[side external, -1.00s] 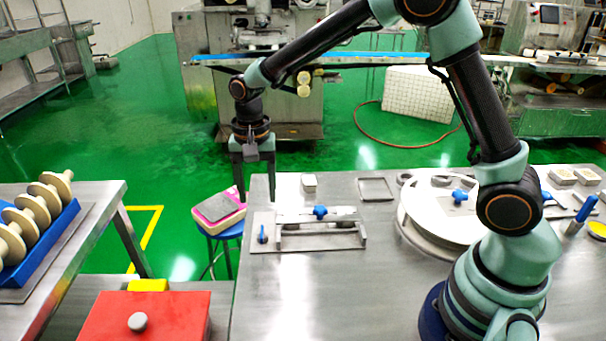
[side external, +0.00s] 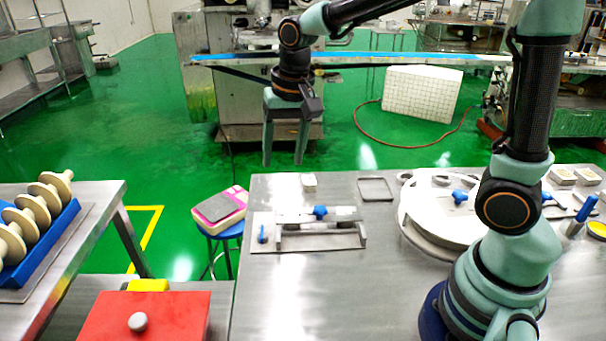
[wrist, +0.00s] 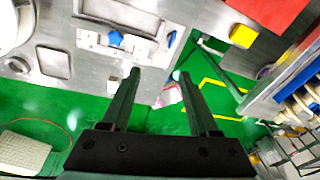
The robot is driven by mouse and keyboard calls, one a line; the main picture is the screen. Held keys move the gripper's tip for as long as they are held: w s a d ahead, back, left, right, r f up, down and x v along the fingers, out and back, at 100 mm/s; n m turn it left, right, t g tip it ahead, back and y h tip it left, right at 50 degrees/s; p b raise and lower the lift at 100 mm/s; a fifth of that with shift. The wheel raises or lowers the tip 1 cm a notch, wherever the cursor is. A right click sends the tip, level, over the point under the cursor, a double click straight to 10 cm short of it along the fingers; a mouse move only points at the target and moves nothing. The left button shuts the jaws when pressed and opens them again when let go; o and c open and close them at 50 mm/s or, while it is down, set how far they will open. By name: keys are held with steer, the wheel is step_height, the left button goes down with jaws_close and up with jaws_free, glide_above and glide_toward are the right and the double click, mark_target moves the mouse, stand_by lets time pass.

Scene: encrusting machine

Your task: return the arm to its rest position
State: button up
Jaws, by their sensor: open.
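My gripper (side external: 284,163) hangs in the air with its fingers pointing down, near the back edge of the steel table (side external: 290,305) in the side view. Its two fingers are apart and nothing is between them. In the wrist view my gripper (wrist: 162,72) also shows open and empty, with green floor and the table edge beyond the fingertips. My arm reaches up from its base on the table and across to the left.
A metal fixture with a blue knob (side external: 320,212) lies on the table near the gripper. A round white plate (side external: 425,228) is to its right. A stool with pads (side external: 220,207), a red box (side external: 145,315) and a blue rack of rollers (side external: 38,240) are at the left.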

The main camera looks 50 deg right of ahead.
steer(key=s+d+r+n+t, duration=0.1)
steer(key=s+d+r+n, duration=0.1)
steer(key=s, duration=0.3)
steer(key=s+d+r+n+t, duration=0.2)
steer(key=s+d+n, duration=0.1)
steer(key=s, duration=0.3)
steer(key=shift+n+t, duration=0.3)
steer(key=shift+n, duration=0.2)
steer(key=shift+r, duration=0.1)
